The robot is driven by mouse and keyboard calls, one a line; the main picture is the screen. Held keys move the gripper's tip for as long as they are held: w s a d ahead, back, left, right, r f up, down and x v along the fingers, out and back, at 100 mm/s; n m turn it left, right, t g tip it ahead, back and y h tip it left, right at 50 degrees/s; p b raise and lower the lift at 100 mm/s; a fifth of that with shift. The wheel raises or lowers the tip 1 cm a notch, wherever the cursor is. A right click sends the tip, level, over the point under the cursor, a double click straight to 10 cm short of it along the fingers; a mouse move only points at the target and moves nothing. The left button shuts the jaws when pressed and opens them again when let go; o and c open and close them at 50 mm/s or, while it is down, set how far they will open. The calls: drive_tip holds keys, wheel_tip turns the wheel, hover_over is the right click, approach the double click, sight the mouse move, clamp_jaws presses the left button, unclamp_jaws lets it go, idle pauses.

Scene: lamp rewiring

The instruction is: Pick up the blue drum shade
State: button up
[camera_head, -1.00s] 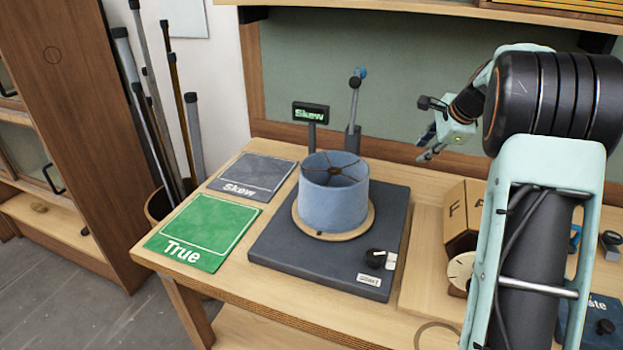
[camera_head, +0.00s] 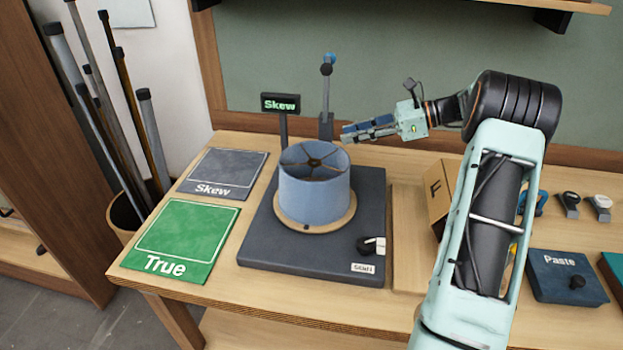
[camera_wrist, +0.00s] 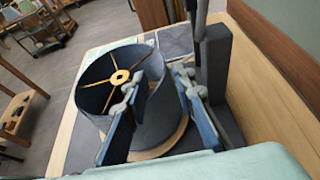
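The blue drum shade (camera_head: 315,190) stands upright on a round wooden disc (camera_head: 290,222) on a dark base plate (camera_head: 270,250). Its open top shows a spoked ring inside. My gripper (camera_head: 346,134) is just right of and behind the shade's top rim, pointing left. In the wrist view, the shade (camera_wrist: 97,85) lies beyond my fingers (camera_wrist: 155,112), which are spread apart with nothing between them gripped. The left finger overlaps the shade's near wall in that view; I cannot tell whether they touch.
A small display (camera_head: 281,103) reading "Skew" and an upright post with a lever (camera_head: 326,100) stand behind the shade. A green "True" mat (camera_head: 182,243) and a grey "Skew" mat (camera_head: 222,172) lie left. A cardboard box (camera_head: 440,192) and a blue "Paste" box (camera_head: 566,276) are right.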

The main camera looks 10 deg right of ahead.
drive_tip(key=x, duration=0.7)
drive_tip(key=shift+w+d+f+p, duration=0.1)
drive_tip(key=shift+f+p, duration=0.25)
drive_tip(key=shift+p, duration=0.05)
clamp_jaws()
